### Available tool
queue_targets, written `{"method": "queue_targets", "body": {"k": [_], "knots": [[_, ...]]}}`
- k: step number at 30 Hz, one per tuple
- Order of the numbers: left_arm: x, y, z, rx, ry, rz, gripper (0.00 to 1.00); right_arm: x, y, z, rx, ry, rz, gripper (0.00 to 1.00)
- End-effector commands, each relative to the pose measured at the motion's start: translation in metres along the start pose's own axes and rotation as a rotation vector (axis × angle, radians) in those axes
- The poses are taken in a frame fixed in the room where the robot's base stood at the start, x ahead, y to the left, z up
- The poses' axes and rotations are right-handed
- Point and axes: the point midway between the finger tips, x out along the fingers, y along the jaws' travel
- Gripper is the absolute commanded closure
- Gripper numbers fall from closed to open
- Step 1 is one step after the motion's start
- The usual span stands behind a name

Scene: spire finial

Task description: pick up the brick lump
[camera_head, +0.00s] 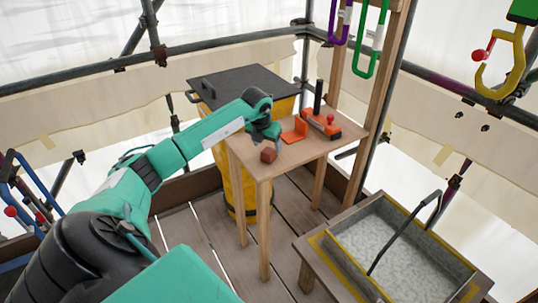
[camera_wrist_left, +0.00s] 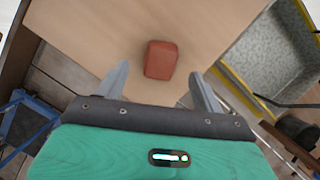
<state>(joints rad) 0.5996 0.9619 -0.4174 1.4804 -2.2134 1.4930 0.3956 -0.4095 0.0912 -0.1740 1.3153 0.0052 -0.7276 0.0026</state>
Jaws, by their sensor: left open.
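The brick lump (camera_head: 268,155) is a small reddish-brown block lying on the wooden table (camera_head: 290,157), close to its front left edge. In the left wrist view the brick lump (camera_wrist_left: 161,60) lies ahead of and between my two fingers, with bare tabletop around it. My left gripper (camera_head: 270,139) is above the table, just behind the lump in the head view. It is open and empty, and its fingers (camera_wrist_left: 158,84) show apart in the left wrist view. My right gripper is not in view.
An orange tool (camera_head: 322,124) and an orange angled piece (camera_head: 295,130) stand farther back on the table. A yellow bin with a dark lid (camera_head: 240,84) stands behind it. A grey trough (camera_head: 385,250) with a bent handle is at right. A yellow hook (camera_head: 505,70) hangs upper right.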

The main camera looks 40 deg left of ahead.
Motion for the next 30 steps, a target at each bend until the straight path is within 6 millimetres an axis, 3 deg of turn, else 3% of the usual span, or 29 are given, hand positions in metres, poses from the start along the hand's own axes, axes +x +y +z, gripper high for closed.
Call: {"method": "queue_targets", "body": {"k": [9,17,18,26,30], "knots": [[0.043,-0.001,0.002,-0.001,0.002,-0.001,0.31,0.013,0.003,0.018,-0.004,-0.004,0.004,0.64],[0.047,-0.001,0.002,0.0,0.0,0.0,0.31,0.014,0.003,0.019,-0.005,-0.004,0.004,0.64],[0.047,-0.001,0.002,0.0,0.0,0.0,0.33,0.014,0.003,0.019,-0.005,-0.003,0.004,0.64],[0.047,-0.001,0.002,0.0,0.0,0.0,0.84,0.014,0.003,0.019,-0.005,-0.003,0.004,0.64],[0.046,-0.001,0.002,0.0,-0.001,0.0,0.85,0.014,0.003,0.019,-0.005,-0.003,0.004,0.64]]}}
